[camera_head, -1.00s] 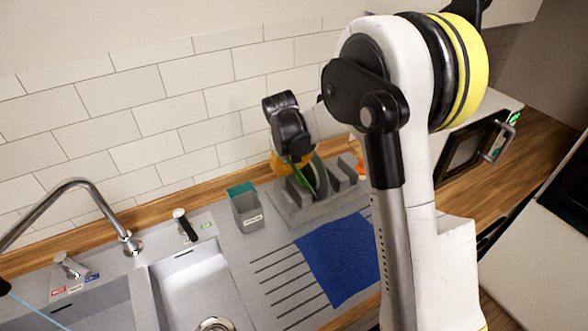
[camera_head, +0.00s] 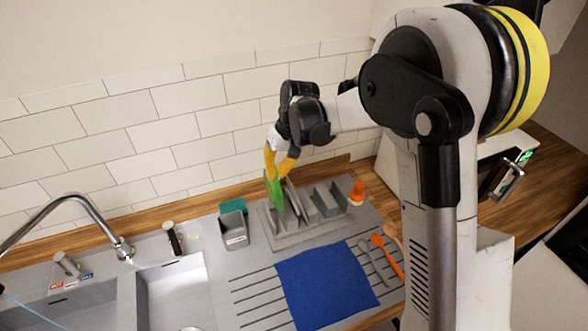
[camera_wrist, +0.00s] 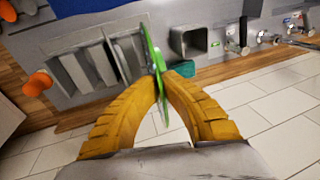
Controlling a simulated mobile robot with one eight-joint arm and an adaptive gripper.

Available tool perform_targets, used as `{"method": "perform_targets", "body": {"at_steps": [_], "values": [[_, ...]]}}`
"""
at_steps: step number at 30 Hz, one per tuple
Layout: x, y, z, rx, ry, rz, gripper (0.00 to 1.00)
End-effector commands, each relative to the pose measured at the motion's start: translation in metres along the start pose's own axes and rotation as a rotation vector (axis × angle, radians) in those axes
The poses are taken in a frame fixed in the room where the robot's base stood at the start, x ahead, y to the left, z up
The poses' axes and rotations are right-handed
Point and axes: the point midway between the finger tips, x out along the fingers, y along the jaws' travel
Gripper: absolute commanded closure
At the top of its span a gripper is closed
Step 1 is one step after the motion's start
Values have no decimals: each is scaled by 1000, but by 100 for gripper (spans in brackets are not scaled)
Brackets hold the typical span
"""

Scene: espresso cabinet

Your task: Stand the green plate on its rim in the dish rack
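The green plate (camera_head: 275,192) stands nearly upright, almost edge-on, at the left end of the grey dish rack (camera_head: 318,236). The plate's thin edge also shows in the wrist view (camera_wrist: 150,42), alongside the rack's slats (camera_wrist: 90,66). My gripper (camera_head: 278,166) has yellow fingers pointing down at the plate's upper part. In the wrist view the fingertips (camera_wrist: 161,78) meet on the plate's edge, one on each side. I cannot tell whether the plate's lower rim rests in a slot.
A grey holder (camera_head: 235,230) with a green sponge (camera_head: 233,206) stands left of the rack. A blue cloth (camera_head: 325,287) lies in front. An orange item (camera_head: 357,193) and orange utensils (camera_head: 390,259) are at the right. The sink and faucet (camera_head: 122,250) are left; a tiled wall is behind.

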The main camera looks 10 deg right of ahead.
Motion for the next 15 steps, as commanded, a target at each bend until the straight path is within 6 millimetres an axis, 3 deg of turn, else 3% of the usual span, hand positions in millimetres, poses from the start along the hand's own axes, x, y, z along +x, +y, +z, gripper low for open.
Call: {"method": "perform_targets", "body": {"at_steps": [15], "values": [[-6, -2, 0, -9, 1, 16, 100]]}}
